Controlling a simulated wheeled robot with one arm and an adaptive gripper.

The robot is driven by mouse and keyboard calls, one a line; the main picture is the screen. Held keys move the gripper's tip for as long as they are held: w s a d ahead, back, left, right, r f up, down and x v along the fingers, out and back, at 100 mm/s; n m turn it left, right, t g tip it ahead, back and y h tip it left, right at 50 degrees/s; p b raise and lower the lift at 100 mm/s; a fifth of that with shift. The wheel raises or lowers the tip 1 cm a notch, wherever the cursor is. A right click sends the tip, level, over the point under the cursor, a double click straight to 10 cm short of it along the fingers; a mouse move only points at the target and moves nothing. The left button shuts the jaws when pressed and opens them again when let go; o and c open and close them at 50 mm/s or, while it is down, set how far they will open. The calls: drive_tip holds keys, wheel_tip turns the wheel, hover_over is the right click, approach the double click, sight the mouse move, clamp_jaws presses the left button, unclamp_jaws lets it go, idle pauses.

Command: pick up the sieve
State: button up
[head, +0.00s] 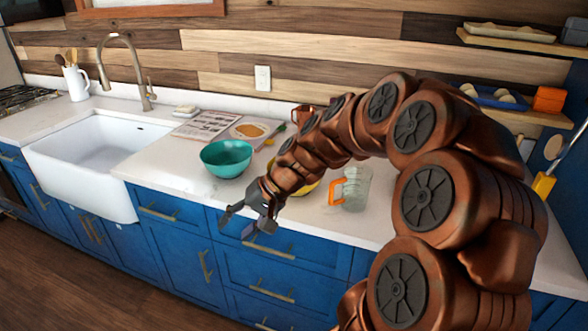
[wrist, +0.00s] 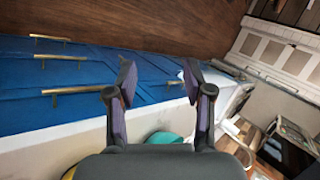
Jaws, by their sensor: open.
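I cannot make out a sieve for certain. A greyish, see-through cup-shaped thing (head: 356,190) with an orange handle stands on the counter right of my gripper; I cannot tell whether it is the sieve. My gripper (head: 236,224) is open and empty, out in front of the counter's front edge, near the blue drawers. In the wrist view my gripper (wrist: 159,80) has its two fingers wide apart, with nothing between them, over blue drawer fronts and the floor.
A teal bowl (head: 226,159) stands on the counter (head: 160,172) behind my gripper. A yellow thing (head: 309,187) is mostly hidden by my arm. An open booklet (head: 207,124) lies behind the bowl. The white sink (head: 75,178) is at left; shelves hang at right.

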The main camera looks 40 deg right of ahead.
drive_tip(key=w+d+m+t+h+p, duration=0.1)
drive_tip(key=w+d+m+t, duration=0.2)
drive_tip(key=d, duration=0.7)
drive_tip(key=w+d+m+t+h, duration=0.1)
drive_tip(key=w+d+m+t, duration=0.15)
drive_tip(key=d, duration=0.85)
drive_tip(key=shift+m, duration=0.45)
drive_tip(key=shift+d+p+x, duration=0.1)
drive_tip(key=shift+p+x, duration=0.85)
drive_tip(key=shift+x, duration=1)
drive_tip(key=shift+d+p+x, duration=0.15)
drive_tip(key=shift+p+x, duration=0.8)
drive_tip(key=shift+x, duration=1.05)
drive_tip(key=shift+w, duration=0.15)
clamp_jaws()
